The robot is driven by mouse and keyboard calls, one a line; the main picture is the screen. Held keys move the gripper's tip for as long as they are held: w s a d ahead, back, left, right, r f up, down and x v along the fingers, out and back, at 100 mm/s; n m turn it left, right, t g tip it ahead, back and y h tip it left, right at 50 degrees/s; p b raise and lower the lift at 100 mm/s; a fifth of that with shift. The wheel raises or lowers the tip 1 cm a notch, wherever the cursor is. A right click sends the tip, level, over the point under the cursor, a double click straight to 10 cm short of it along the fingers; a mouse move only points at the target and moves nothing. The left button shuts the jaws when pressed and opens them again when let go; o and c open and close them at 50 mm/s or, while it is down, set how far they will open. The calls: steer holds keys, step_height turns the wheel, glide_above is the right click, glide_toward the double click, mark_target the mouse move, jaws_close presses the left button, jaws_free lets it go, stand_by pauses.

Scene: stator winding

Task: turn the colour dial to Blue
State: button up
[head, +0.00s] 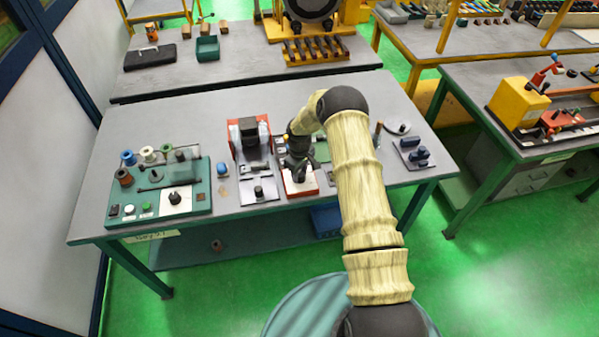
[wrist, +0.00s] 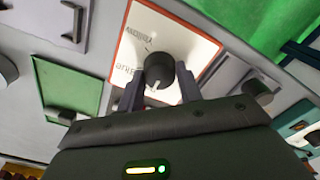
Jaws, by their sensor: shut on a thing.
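A black round dial (wrist: 156,66) sits on a white panel with an orange-red border (wrist: 190,43) in the wrist view. A pale pointer mark on the dial faces down in that picture, towards my gripper's palm. My gripper (wrist: 158,88) is shut on the dial, one finger on each side. In the head view my gripper (head: 297,172) is over the red-and-white panel (head: 303,191), and the dial is hidden under it.
A teal board (head: 202,202) with wire spools and another black knob (head: 175,198) on a white plate stands at the left. A red-framed machine (head: 248,137) is just left of my gripper. A grey block with dark pegs (head: 413,153) is to the right.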

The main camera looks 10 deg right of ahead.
steer(key=shift+f+m+b, duration=0.1)
steer(key=shift+m+b, duration=0.3)
steer(key=shift+b, duration=0.35)
steer(key=shift+f+m+b, duration=0.1)
steer(key=shift+m+b, duration=0.5)
steer(key=shift+b, duration=0.1)
steer(key=m+b, duration=0.2)
steer(key=shift+b, duration=0.3)
steer(key=m+b, duration=0.2)
steer(key=m, duration=0.2)
steer(key=shift+b, duration=0.35)
steer(key=shift+r+m+b, duration=0.2)
steer(key=shift+m+b, duration=0.65)
steer(key=shift+m, duration=1.05)
steer(key=o, duration=1)
steer(key=shift+r, duration=0.15)
